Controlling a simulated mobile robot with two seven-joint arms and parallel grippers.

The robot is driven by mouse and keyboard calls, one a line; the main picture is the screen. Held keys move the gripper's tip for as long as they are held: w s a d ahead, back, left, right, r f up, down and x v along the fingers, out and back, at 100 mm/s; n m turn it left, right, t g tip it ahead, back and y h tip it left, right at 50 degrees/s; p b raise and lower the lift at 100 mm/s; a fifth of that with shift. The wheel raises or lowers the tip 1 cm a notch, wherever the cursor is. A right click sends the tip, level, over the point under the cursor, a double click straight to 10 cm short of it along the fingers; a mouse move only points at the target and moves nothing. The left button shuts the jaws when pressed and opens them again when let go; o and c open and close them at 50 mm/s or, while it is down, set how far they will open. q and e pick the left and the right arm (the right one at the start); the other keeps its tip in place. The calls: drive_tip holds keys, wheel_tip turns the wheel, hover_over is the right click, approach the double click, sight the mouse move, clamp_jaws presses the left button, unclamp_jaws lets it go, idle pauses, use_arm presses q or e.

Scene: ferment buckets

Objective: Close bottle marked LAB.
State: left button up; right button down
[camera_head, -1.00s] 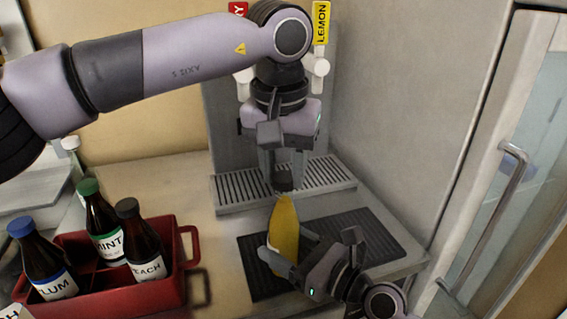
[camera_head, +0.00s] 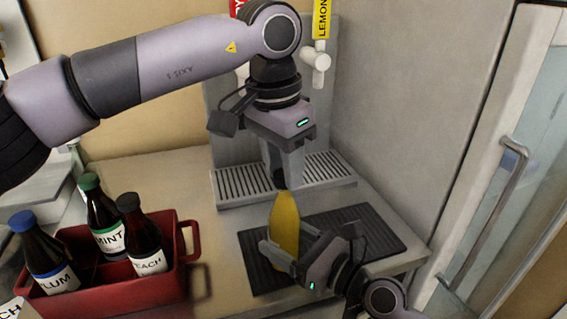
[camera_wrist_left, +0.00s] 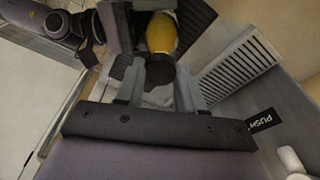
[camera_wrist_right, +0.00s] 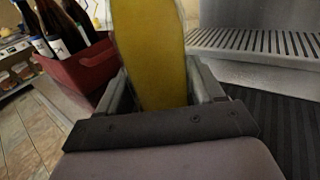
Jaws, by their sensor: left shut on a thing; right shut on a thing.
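A yellow bottle (camera_head: 285,232) stands roughly upright over the dark mat; no LAB marking shows on it. My right gripper (camera_head: 284,254) is shut around its lower body, and the bottle also fills the right wrist view (camera_wrist_right: 152,50). My left gripper (camera_head: 280,178) points down from above the bottle's neck, its fingers shut on a dark cap (camera_wrist_left: 160,70). In the left wrist view the cap lies in line with the yellow bottle (camera_wrist_left: 161,32) at its mouth. Whether the cap is fully seated cannot be told.
A red crate (camera_head: 185,225) with PLUM, MINT and PEACH bottles stands at the left. Behind the bottle is a dispenser with a slatted drip tray (camera_head: 235,183) and a LEMON tap tag (camera_head: 321,18). A dark ribbed mat (camera_head: 375,225) lies below. A handled glass door is at the right.

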use_arm(q)
drive_tip(key=o, duration=1)
drive_tip(key=shift+r, duration=2.3)
drive_tip(key=shift+c, duration=0.4)
